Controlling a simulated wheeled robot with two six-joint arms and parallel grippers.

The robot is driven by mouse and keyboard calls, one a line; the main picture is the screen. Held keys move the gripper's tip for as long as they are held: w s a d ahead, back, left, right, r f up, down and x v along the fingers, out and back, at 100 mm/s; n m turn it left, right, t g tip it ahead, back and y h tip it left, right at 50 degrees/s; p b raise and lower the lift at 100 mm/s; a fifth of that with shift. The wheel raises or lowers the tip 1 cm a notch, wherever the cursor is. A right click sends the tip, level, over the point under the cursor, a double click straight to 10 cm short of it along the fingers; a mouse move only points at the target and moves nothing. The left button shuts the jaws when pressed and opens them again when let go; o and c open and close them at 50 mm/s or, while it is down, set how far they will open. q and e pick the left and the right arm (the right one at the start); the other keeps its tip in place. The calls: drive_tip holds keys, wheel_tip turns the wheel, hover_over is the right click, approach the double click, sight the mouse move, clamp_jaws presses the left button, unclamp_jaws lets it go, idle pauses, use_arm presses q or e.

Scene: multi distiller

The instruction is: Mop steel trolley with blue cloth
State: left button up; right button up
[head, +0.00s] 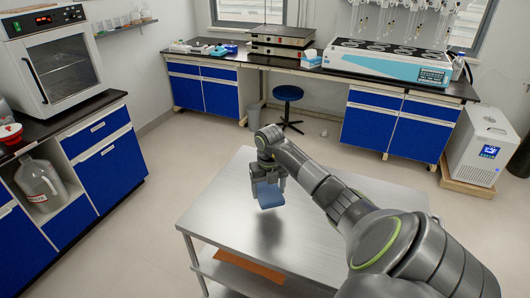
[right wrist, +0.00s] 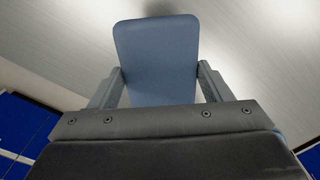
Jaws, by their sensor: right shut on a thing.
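The steel trolley (head: 225,222) stands in the middle of the head view, its shiny top bare. My right gripper (head: 267,187) is shut on the blue cloth (head: 269,195) and holds it over the left part of the trolley top. In the right wrist view the cloth (right wrist: 157,60) shows as a flat blue pad between the two fingers of the right gripper (right wrist: 160,85). A dark blur on the steel lies below the cloth; I cannot tell whether the cloth touches the top. My left gripper is not in view.
An orange thing (head: 250,270) lies on the trolley's lower shelf. A blue stool (head: 288,95) stands behind the trolley under the bench. Blue cabinets (head: 108,170) with an oven (head: 55,65) line the left side. A white chiller (head: 480,148) stands at right. The floor around the trolley is clear.

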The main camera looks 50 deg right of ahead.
drive_tip(key=shift+r, duration=0.45)
wheel_tip(320, 180, up, 8)
drive_tip(key=p, duration=0.5)
idle(0.3)
drive_tip(key=shift+f, duration=0.15)
